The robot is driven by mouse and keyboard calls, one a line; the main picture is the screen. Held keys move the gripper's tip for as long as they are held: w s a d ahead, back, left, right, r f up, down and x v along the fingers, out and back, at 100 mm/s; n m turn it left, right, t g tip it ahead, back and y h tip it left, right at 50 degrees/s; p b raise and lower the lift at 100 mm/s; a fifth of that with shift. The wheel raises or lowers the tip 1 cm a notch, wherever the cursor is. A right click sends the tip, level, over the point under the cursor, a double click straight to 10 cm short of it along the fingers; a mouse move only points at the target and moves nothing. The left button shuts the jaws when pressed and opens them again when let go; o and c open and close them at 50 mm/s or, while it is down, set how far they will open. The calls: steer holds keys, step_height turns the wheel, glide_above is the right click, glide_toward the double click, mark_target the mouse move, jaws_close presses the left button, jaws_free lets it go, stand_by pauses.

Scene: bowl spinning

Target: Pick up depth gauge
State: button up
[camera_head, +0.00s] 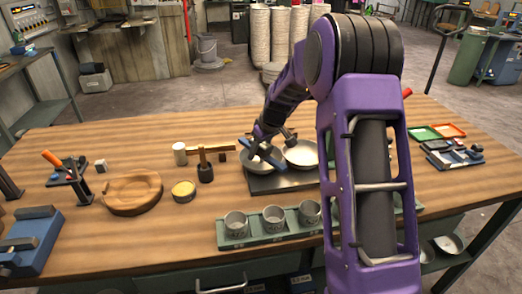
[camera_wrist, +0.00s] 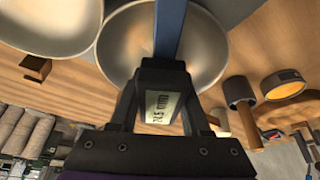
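The depth gauge has a blue bar (camera_wrist: 170,28) and a dark body with a small digital display (camera_wrist: 160,106). In the wrist view the body sits between my gripper's fingers (camera_wrist: 162,88), which appear to press on both sides. In the head view its blue bar (camera_head: 266,154) lies slanted over the left metal bowl, under my gripper (camera_head: 264,138). I cannot tell whether the bar touches the bowl's rim. The bowl (camera_wrist: 120,50) also shows in the wrist view, behind the gauge. My arm hides part of the table to the right.
A second bowl (camera_head: 301,155) stands close on the right, by a dark plate (camera_head: 285,183). A wooden mallet (camera_head: 205,170) and round tin (camera_head: 184,191) are to the left. A green rack (camera_head: 262,240) with metal cups is in front. The table's back left is clear.

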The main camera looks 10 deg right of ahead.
jaws_close()
step_height(320, 180, up, 9)
steer(key=shift+r, duration=0.1)
steer(key=shift+f+b, duration=0.2)
steer(key=shift+b, duration=1)
